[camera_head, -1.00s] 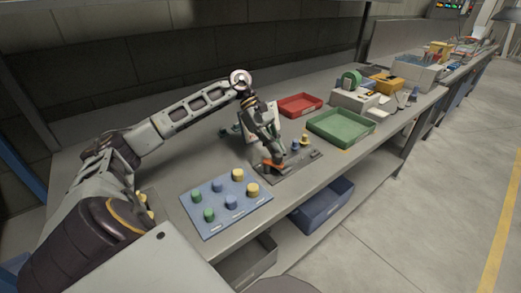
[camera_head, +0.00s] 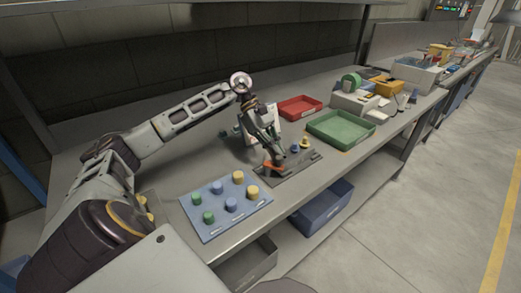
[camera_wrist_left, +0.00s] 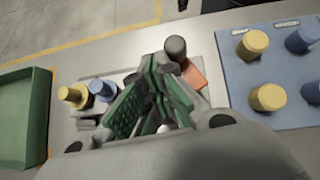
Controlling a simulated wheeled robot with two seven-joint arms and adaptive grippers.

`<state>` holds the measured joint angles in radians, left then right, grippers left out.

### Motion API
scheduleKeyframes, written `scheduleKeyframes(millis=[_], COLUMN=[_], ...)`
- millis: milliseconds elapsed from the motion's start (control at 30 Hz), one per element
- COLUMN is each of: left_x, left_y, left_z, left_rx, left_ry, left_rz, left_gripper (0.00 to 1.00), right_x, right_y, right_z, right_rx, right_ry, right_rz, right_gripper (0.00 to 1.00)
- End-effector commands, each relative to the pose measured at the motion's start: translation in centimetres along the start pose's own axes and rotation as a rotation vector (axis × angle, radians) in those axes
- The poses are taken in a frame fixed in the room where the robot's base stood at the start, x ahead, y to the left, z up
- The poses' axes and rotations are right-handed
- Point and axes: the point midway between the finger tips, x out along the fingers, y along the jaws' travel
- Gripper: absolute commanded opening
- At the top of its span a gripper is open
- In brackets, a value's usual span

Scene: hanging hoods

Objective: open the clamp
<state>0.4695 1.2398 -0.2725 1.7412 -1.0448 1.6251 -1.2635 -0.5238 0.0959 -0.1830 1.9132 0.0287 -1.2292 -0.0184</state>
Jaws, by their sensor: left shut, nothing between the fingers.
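The clamp shows in the head view as a low device with an orange part (camera_head: 272,168) on a grey base plate (camera_head: 300,166). In the left wrist view its orange part (camera_wrist_left: 194,76) lies beside a dark rounded knob (camera_wrist_left: 175,47), just beyond my fingers. My left gripper (camera_head: 277,154) is right above the clamp, pointing down. In the left wrist view its green-padded fingers (camera_wrist_left: 157,70) are together with nothing between them. They hide part of the clamp, and I cannot tell whether they touch it. My right gripper is not in view.
A blue board (camera_head: 220,211) with several coloured pegs lies in front of the clamp. A yellow knob (camera_head: 304,142) and a blue knob (camera_head: 294,149) stand on the plate. A green tray (camera_head: 341,140) and a red tray (camera_head: 300,112) are beyond. A blue bin (camera_head: 322,208) is below the bench.

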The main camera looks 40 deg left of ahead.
Motion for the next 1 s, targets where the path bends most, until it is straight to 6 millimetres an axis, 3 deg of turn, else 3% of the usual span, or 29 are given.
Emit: scheduleKeyframes(millis=[567,1000], left_x=[-0.7,-5.9], left_y=[0.1,0.1], left_z=[0.0,0.0], left_rx=[0.0,0.0], left_ry=[0.001,0.0], left_rz=[0.002,0.003], left_gripper=[0.0,0.0], right_x=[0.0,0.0], right_y=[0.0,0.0], right_z=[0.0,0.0], right_rx=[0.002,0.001], right_ry=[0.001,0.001], right_rz=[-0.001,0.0], right_gripper=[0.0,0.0])
